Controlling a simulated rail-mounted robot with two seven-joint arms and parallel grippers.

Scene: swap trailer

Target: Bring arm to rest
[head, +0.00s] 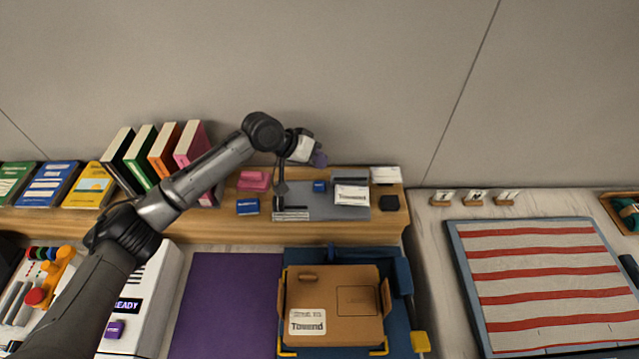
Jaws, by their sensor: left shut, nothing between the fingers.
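My left arm reaches in from the lower left, and its gripper (318,159) hangs in front of the wall, above the wooden shelf (390,228). The gripper looks small and is partly hidden by its own wrist. It is shut and empty, apart from the things on the shelf below it. My right gripper does not show.
Books (160,150) lean on the shelf at left. A grey tray (300,208) with cards and small blocks lies below the gripper. A cardboard box (335,290) sits on a blue base beside a purple mat (225,300). A striped panel (540,270) lies at right.

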